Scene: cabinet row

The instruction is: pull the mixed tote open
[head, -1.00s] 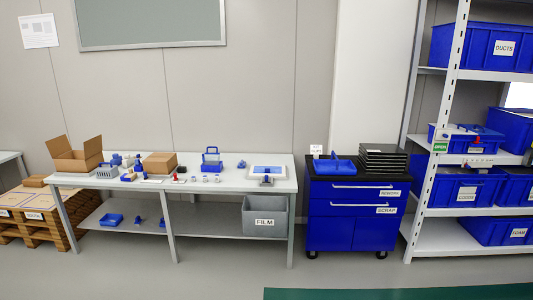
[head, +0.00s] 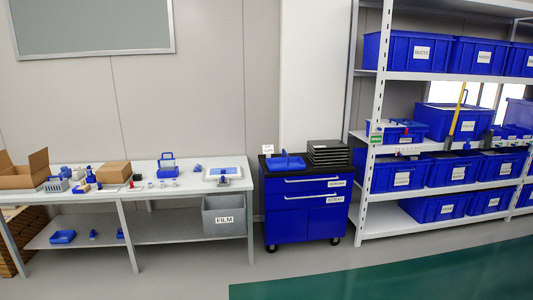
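Several blue totes with white labels stand on the white shelf rack at the right in the head view. I cannot tell which is the mixed tote; most labels are too small to read. A tote on the top shelf (head: 390,55) reads DUCTS. A large tote (head: 440,124) stands on the middle shelf. Below that shelf are a left tote (head: 381,177), a middle tote (head: 452,172) and a right tote (head: 503,163). Two more totes sit on the bottom shelf, one of them at its left (head: 424,209). My gripper is not in view.
A blue cabinet (head: 290,224) on casters with two handled drawers stands left of the rack (head: 376,112). A worktable (head: 142,181) with small parts and a grey FILM bin (head: 217,230) is at the left. The grey floor and green mat (head: 420,275) in front are clear.

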